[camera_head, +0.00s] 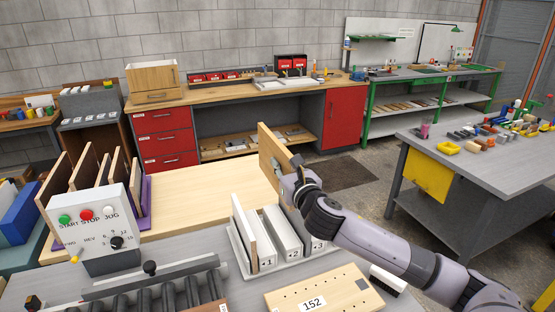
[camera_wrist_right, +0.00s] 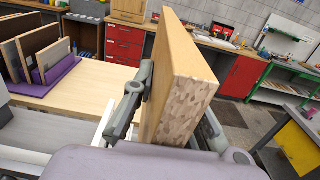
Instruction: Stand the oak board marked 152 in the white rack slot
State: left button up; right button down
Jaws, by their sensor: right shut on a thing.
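A light oak-coloured board (camera_head: 270,152) is held upright in my right gripper (camera_head: 291,175), behind and above the white rack. In the right wrist view the board (camera_wrist_right: 183,85) stands between the two fingers of the gripper (camera_wrist_right: 172,112), its end grain facing the camera. No number shows on this board. The white rack (camera_head: 243,262) stands on the near grey table, with numbered labels on its front and a thin wooden board (camera_head: 246,232) upright at its left. A pale plate with holes (camera_head: 340,283), labelled 152, lies flat in front of the rack. My left gripper is not in view.
A grey control box (camera_head: 92,222) and black rollers (camera_head: 150,298) are at the near left. Several boards stand in a purple rack (camera_head: 146,190) behind the box. A pale wooden tabletop (camera_head: 205,197) is mostly clear. A black-and-white brush-like item (camera_head: 388,280) lies near my right arm.

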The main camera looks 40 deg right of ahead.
aim_at(288, 154)
jog(key=s+r+p, duration=0.1)
jog(key=r, duration=0.1)
jog(key=s+r+p, duration=0.2)
jog(key=s+a+r+p, duration=0.1)
jog(key=r, duration=0.1)
jog(key=shift+s+p, duration=0.15)
jog(key=shift+p, duration=0.2)
jog(key=shift+r+g+y+p, duration=0.3)
jog(key=shift+r+p, duration=0.05)
jog(key=shift+p, duration=0.8)
jog(key=shift+f+g+p, duration=0.15)
jog(key=shift+g+p, duration=0.15)
jog(key=shift+p, duration=0.05)
jog(key=shift+f+g+b, duration=0.15)
jog(key=shift+g+b, duration=0.2)
jog(key=shift+g, duration=0.05)
jog(key=g, duration=0.3)
jog(key=g+y, duration=0.1)
jog(key=g, duration=0.2)
jog(key=shift+y, duration=0.3)
jog(key=g, duration=0.3)
jog(key=g+y, duration=0.1)
jog(key=g, duration=0.2)
jog(key=shift+w+f+y, duration=0.1)
jog(key=shift+w+y, duration=0.1)
jog(key=shift+y, duration=0.1)
jog(key=shift+f+g, duration=0.15)
jog(key=shift+g, duration=0.65)
jog(key=shift+s, duration=0.1)
jog(key=shift+s, duration=0.1)
